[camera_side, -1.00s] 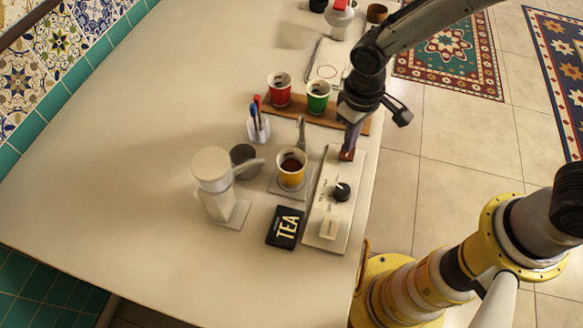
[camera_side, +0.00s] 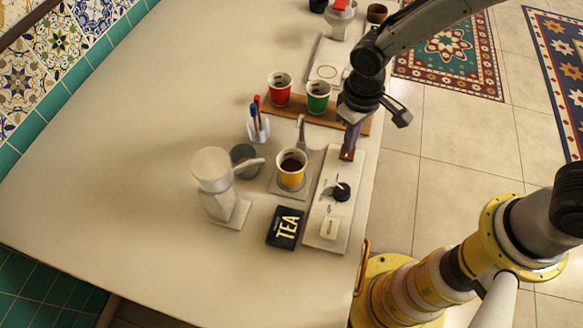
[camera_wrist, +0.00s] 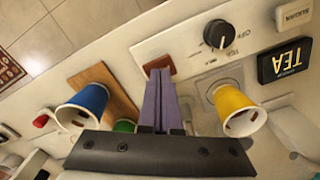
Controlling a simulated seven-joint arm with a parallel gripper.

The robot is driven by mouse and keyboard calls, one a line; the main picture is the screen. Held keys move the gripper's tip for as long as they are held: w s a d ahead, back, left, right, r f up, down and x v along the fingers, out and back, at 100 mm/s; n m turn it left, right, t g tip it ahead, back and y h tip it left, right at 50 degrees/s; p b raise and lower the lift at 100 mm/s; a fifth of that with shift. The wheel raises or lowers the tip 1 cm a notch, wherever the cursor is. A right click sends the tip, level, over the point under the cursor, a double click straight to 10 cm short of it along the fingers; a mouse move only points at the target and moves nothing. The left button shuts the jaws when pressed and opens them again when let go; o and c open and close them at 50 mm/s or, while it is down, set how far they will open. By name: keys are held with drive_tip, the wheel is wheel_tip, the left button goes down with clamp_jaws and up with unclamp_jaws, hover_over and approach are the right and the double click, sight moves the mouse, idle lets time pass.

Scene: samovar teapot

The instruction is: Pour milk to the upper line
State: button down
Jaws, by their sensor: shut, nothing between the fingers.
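The yellow cup (camera_side: 291,178) stands upright by the small spout (camera_side: 301,128), with dark red-brown liquid in it. It also shows in the wrist view (camera_wrist: 237,105). I cannot make out an upper line on it. My gripper (camera_side: 347,153) is shut and empty, its purple fingers pointing down at the far end of the white control panel (camera_side: 322,212). In the wrist view, the fingertips (camera_wrist: 159,72) overlap a brown-red square pad (camera_wrist: 160,65) on the panel; I cannot tell if they touch it. A pale pitcher-like vessel (camera_side: 213,172) stands left of the cup; no milk is visible.
The panel carries a black knob (camera_side: 341,191) and a white switch (camera_side: 329,229). A black TEA box (camera_side: 285,228) lies beside it. A pen holder (camera_side: 258,127) is nearby. The table's left side is clear.

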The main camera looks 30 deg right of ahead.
drive_tip(key=shift+f, duration=0.95)
idle(3.1)
drive_tip(key=shift+r, duration=2.5)
